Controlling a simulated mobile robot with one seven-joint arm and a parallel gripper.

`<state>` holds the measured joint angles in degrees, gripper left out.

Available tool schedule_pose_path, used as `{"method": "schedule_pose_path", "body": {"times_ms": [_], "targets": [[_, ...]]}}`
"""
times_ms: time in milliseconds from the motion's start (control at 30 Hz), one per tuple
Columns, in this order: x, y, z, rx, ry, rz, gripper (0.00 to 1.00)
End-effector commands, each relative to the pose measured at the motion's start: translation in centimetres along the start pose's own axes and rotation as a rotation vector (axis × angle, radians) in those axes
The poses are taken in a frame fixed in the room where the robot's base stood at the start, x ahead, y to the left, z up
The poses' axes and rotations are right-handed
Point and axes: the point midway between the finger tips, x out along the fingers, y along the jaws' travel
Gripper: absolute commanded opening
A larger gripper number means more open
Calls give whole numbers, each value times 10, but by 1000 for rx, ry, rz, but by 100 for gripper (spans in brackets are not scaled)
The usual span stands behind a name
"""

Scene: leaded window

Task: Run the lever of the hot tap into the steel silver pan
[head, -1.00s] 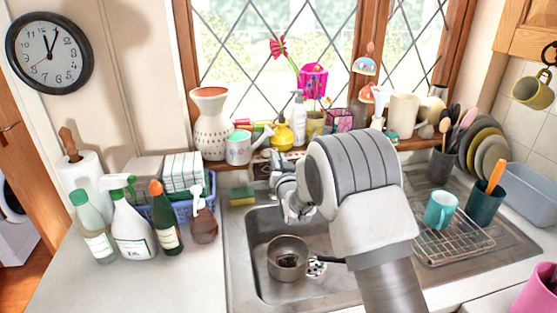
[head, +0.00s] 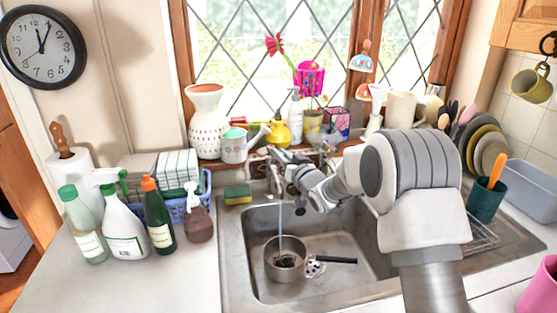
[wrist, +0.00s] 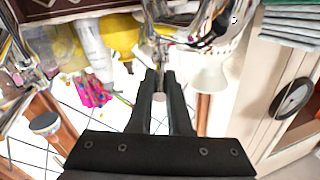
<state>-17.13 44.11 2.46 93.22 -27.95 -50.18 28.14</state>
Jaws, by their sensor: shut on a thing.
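The steel silver pan (head: 272,268) sits in the left part of the sink, its dark handle (head: 338,260) pointing right. A thin stream of water (head: 281,225) falls into it from above. The tap's chrome body fills the top middle of the wrist view (wrist: 185,25). My gripper (wrist: 160,78) is there with its dark fingers close together on the tap's lever (wrist: 159,97), of which only a small pale part shows between them. In the head view my gripper (head: 280,165) is small, at the back edge of the sink, and the lever cannot be made out.
A sponge (head: 238,194) lies at the sink's back left corner. Bottles and a blue basket (head: 178,207) stand on the left counter. The crowded windowsill has a watering can (head: 235,150) close behind my gripper. My arm covers much of the drying rack.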

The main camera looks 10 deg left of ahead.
Motion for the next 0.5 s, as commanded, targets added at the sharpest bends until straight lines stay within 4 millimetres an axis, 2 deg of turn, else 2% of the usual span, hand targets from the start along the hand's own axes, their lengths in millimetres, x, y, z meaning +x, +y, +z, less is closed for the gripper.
{"method": "schedule_pose_path", "body": {"times_ms": [200,500], "targets": [[1,5,-4,-1,-9,-76,0],[1,6,-5,-2,-15,-100,0]]}}
